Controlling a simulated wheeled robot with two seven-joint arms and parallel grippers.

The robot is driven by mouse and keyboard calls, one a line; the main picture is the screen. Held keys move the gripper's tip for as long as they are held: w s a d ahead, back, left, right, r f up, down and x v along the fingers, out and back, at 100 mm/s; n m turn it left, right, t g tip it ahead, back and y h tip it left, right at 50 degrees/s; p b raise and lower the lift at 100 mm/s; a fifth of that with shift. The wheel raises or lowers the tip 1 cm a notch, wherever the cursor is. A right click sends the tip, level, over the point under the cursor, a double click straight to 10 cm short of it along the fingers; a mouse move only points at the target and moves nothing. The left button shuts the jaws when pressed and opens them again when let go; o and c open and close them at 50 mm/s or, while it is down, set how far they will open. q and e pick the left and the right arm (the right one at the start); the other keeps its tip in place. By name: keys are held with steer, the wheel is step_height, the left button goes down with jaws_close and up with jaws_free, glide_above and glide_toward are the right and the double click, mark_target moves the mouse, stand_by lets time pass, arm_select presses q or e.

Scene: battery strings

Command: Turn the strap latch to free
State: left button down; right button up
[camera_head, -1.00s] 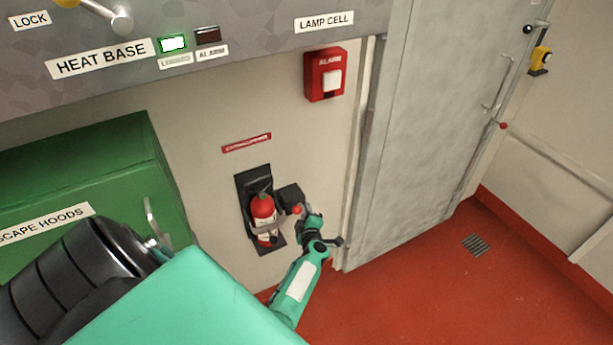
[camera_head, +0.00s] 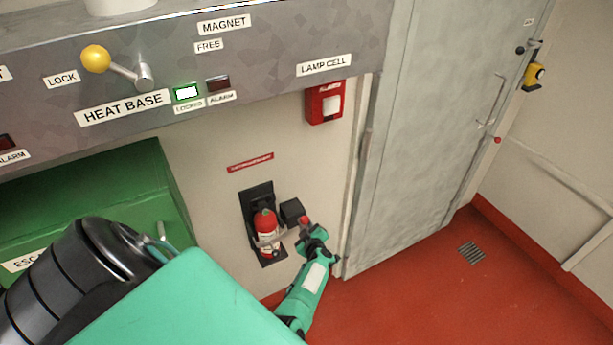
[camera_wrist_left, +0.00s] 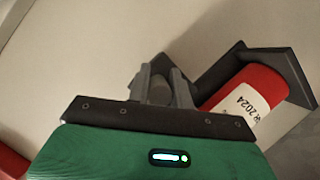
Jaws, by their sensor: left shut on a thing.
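A red fire extinguisher (camera_head: 265,221) stands in a black bracket (camera_head: 257,199) on the wall, with a grey strap (camera_head: 268,241) across its front. A small red piece (camera_head: 304,221), apparently part of the latch, shows at the strap's right end. My left gripper (camera_head: 309,233) is at that end, right of the extinguisher. In the left wrist view its fingers (camera_wrist_left: 162,88) are shut on a small grey part, seemingly the latch; the extinguisher (camera_wrist_left: 250,92) is close on the right. The fingers hide most of the latch. My right gripper is not in view.
A grey panel (camera_head: 270,40) with a yellow-knobbed lever (camera_head: 96,59) overhangs above. A red alarm box (camera_head: 325,102) is on the wall. A green cabinet (camera_head: 100,185) stands left, a grey door (camera_head: 420,120) right. The red floor (camera_head: 410,285) is clear.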

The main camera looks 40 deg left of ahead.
arm_select(q)
steer(key=shift+s+f+m+p, duration=0.15)
steer(key=shift+m+p, duration=0.15)
stand_by(0.6)
stand_by(0.4)
steer(key=c, duration=1.3)
jaws_free()
steer(key=shift+c, duration=0.2)
steer(key=shift+o, duration=0.4)
steer(key=shift+r, duration=0.2)
